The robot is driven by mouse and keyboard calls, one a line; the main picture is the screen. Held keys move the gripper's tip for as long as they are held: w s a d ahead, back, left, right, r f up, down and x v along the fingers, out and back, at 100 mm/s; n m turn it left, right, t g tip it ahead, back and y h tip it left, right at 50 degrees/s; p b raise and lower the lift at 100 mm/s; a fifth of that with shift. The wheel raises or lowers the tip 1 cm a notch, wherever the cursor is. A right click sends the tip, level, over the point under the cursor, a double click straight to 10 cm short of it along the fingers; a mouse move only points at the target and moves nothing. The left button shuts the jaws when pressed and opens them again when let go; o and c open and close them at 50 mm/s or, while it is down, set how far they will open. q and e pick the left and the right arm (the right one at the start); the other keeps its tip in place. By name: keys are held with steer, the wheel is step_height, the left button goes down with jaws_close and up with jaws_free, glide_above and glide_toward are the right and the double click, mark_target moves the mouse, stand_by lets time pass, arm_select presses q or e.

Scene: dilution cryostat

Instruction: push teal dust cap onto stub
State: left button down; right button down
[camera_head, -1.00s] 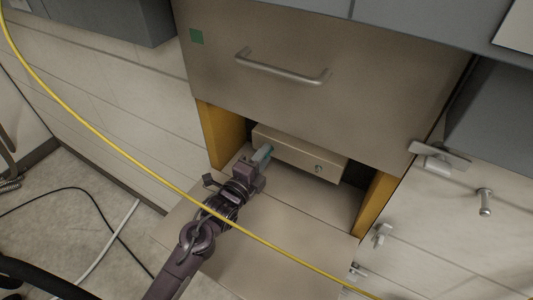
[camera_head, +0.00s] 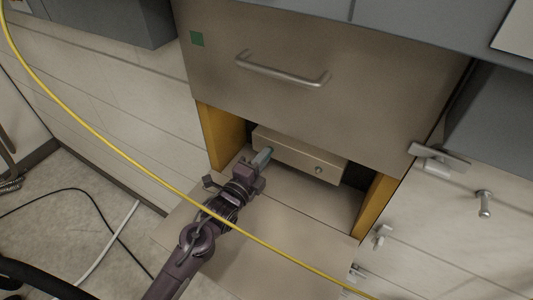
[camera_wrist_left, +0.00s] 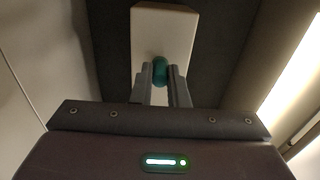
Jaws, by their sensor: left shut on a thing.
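The teal dust cap (camera_wrist_left: 160,70) sits between the two fingers of my left gripper (camera_wrist_left: 160,84) in the left wrist view. My left gripper also shows in the head view (camera_head: 260,160), shut on the cap at the left end of the front of a beige box (camera_head: 300,155). The box's pale face (camera_wrist_left: 164,32) lies right behind the cap in the wrist view. The stub under the cap is hidden, so I cannot tell how far the cap is on. A small metal fitting (camera_head: 319,170) shows at the right of the box front. My right gripper is not in view.
The box sits in a recess between two yellow side posts (camera_head: 222,135). A large panel with a handle (camera_head: 282,71) hangs above it. A yellow cable (camera_head: 100,140) crosses in front of my left arm. Latches (camera_head: 437,158) are at the right.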

arm_select(q)
steer(key=shift+s+a, duration=0.1)
steer(key=shift+s, duration=0.05)
steer(key=shift+s+a+p, duration=0.3)
steer(key=shift+s+p, duration=0.15)
steer(key=shift+s, duration=0.05)
steer(key=shift+p+v, duration=1.35)
steer(key=shift+v, duration=1.5)
